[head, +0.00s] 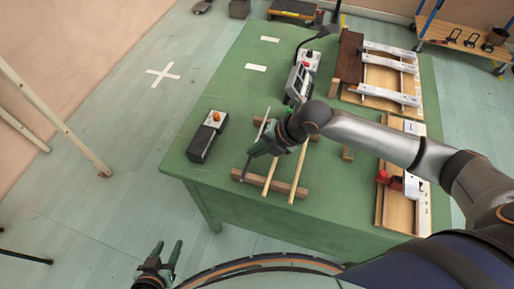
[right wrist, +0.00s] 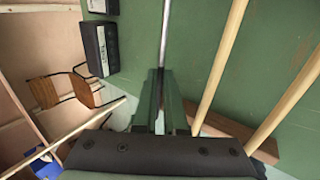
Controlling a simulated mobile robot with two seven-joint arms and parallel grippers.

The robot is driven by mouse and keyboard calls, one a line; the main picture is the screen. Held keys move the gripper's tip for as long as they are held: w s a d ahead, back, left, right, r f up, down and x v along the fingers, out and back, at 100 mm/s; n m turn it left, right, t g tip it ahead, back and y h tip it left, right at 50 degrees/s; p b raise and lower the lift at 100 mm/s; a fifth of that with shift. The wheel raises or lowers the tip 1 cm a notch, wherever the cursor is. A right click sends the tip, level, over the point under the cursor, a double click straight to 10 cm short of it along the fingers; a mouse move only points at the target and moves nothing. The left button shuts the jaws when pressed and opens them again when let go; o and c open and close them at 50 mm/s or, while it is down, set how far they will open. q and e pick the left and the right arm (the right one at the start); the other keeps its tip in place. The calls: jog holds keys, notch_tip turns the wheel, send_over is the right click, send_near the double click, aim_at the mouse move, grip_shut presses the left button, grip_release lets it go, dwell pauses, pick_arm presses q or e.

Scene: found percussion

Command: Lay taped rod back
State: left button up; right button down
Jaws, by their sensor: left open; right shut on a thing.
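My right gripper (head: 252,150) is shut on a thin grey rod (right wrist: 164,30), which runs up from between the fingers in the right wrist view. In the head view the rod (head: 265,117) shows beyond the gripper, and a dark lower end (head: 243,174) shows at the left end of the front wooden bar (head: 285,188). I cannot tell whether it touches the bar. Tape is not clear. Two pale wooden rods (head: 270,176) (head: 299,172) lie across the bar to the right, apart from the held rod. My left gripper (head: 168,246) is open and empty, off the table's front edge.
On the green table (head: 225,92), a black box with an orange knob (head: 207,137) stands left of the rods. A grey device (head: 299,83) stands behind them. A frame with white bars (head: 390,72) and a wooden tray (head: 392,213) are at the right.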

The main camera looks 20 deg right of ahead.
jog(key=shift+f, duration=0.1)
jog(key=c, duration=0.9)
grip_release()
jog(key=v, duration=1.2)
jog(key=shift+r+p, duration=0.25)
jog(key=shift+p, duration=0.1)
jog(key=shift+s+d, duration=0.1)
jog(key=shift+d, duration=0.05)
